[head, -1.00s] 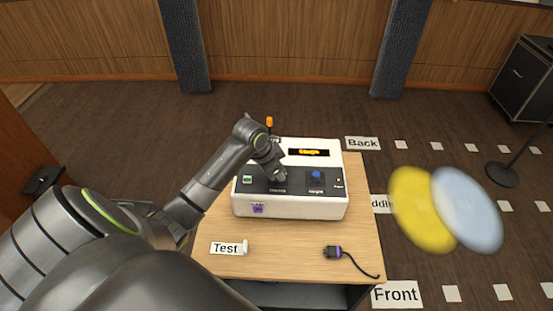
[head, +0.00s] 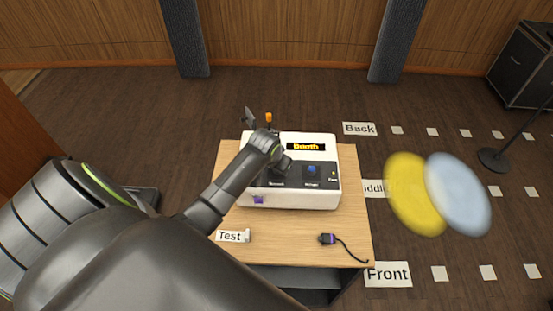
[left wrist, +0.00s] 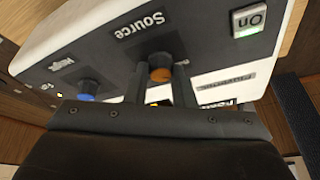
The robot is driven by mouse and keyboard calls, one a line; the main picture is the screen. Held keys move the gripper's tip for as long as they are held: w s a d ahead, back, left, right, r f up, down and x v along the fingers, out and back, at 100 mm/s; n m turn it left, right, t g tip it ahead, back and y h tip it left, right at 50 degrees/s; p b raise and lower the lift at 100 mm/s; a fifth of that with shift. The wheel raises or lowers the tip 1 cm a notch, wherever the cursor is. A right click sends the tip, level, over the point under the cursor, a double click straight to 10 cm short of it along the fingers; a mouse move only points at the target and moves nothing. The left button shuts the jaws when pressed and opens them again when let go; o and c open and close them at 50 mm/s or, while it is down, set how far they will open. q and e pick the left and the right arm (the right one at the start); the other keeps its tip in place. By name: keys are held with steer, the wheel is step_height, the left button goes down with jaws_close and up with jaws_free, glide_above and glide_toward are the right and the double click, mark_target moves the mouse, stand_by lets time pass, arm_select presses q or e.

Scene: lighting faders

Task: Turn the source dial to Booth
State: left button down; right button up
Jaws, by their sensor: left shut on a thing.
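The white control box (head: 292,201) with a dark panel stands on the wooden table. Its display (head: 306,147) reads "Booth" in orange. The source dial (left wrist: 160,73), with an orange top, sits near the upside-down "Source" label (left wrist: 138,25) in the left wrist view. My left gripper (left wrist: 161,82) is shut on the dial, one finger on each side. In the head view my left gripper (head: 279,166) and arm hide the dial and the panel's left part. My right gripper is not in view.
A blue knob (head: 312,169) is beside the dial; a lit "On" button (left wrist: 249,21) is on the other side. A black plug (head: 328,239) with a cable and a "Test" label (head: 231,236) lie on the table front. An orange-tipped piece (head: 269,118) rises behind the box.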

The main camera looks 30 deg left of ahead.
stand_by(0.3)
arm_select(q)
steer(key=c, duration=1.2)
jaws_free()
steer(key=shift+c, duration=0.2)
steer(key=b+v, duration=0.2)
steer(key=v, duration=1.5)
steer(key=shift+r, duration=0.2)
